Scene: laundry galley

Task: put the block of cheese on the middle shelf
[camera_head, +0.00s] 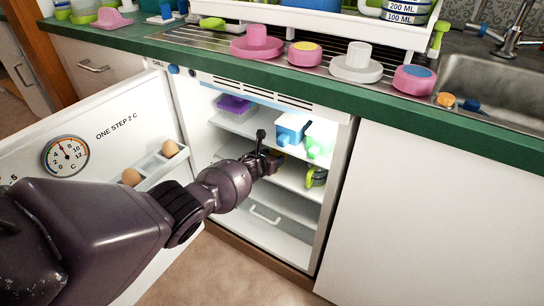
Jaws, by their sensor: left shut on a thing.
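My left arm reaches from the lower left into the open fridge. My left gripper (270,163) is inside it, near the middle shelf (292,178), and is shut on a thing. A small orange-yellow patch, seemingly the block of cheese (281,154), shows just past the fingers; the gripper hides most of it. I cannot tell whether it touches the shelf. My right gripper is out of view.
The upper shelf (232,121) holds a purple box (235,104), a blue-and-white carton (291,128) and a bright green-and-white item (320,139). A green item (316,177) stands right on the middle shelf. The open door (95,110) holds eggs (170,148).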

